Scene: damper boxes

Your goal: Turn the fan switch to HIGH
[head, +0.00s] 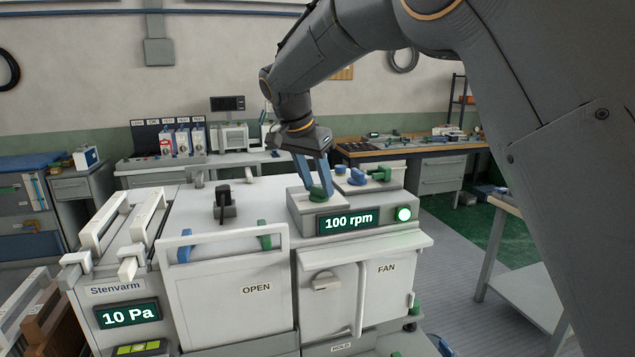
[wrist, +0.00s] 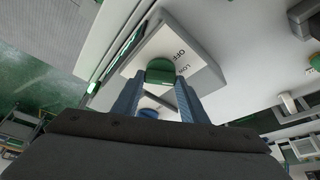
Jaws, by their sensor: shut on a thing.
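The fan switch (head: 321,194) is a green knob on top of a raised grey control box (head: 303,205). In the wrist view the green knob (wrist: 160,70) sits between my fingertips, with the words OFF and LOW printed beside it. A HIGH mark is not visible. My gripper (head: 317,190) points down from above, its blue fingers shut on the knob; the wrist view also shows my gripper (wrist: 160,84). The display (head: 348,222) on the box front reads 100 rpm. A round green lamp (head: 404,214) beside it is lit.
A blue knob (head: 357,177) and a green handle (head: 380,173) stand just behind the switch. A black handle (head: 224,203) rises from the cabinet top to the left. The front panels read OPEN (head: 256,289) and FAN (head: 386,268). A left display (head: 128,314) reads 10 Pa.

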